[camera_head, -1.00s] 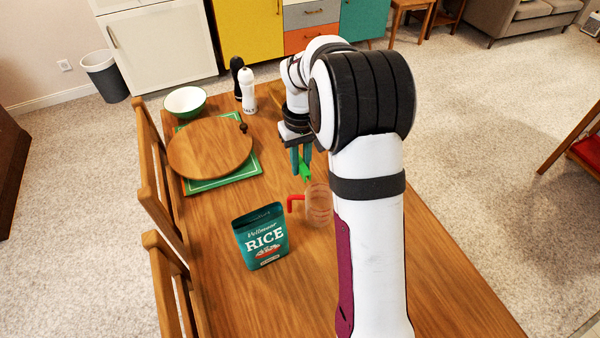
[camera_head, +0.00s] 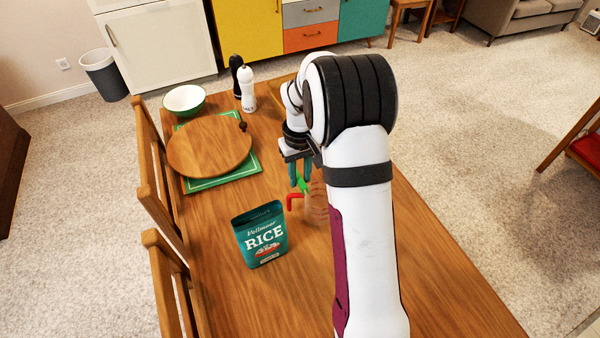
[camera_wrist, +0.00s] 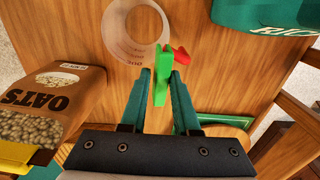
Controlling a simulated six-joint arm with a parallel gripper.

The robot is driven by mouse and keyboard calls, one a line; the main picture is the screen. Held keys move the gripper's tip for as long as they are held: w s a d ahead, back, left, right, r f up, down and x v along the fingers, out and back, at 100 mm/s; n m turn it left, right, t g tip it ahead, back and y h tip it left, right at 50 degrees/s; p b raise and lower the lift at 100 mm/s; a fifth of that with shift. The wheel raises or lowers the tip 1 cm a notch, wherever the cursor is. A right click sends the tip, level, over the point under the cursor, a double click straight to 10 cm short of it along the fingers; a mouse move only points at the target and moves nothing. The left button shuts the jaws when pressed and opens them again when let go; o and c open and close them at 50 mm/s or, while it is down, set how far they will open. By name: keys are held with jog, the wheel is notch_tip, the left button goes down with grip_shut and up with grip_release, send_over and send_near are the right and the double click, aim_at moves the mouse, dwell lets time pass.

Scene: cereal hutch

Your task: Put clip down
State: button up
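The clip is bright green (camera_wrist: 161,78) and sits between the teal fingers of my gripper (camera_wrist: 162,80) in the wrist view. In the head view, the clip (camera_head: 305,186) shows at the fingertips of my gripper (camera_head: 300,183), close to the clear cup's red handle. Whether the clip touches the table or the cup cannot be told. My arm hides part of this area in the head view.
A clear cup (camera_wrist: 122,38) with a red handle (camera_head: 291,201) stands beside the fingers. A teal rice bag (camera_head: 262,236) is nearer the camera. An oats bag (camera_wrist: 50,100) stands left in the wrist view. A round board (camera_head: 210,147) lies left.

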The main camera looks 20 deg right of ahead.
aim_at(300, 177)
jog(key=shift+o, duration=1.1)
notch_tip(300, 177, up, 13)
jog(key=s+a+r+m, duration=0.2)
jog(key=s+a+r, duration=0.2)
jog(key=s+a, duration=0.5)
jog(key=s+a+f+m+y, duration=0.1)
jog(key=s+a+f, duration=0.1)
jog(key=s, duration=0.8)
jog(key=s+a+f+m, duration=0.2)
jog(key=s, duration=0.8)
jog(key=shift+a+f+m+y, duration=0.25)
jog(key=shift+f+m+y, duration=0.05)
jog(key=shift+f+y, duration=0.1)
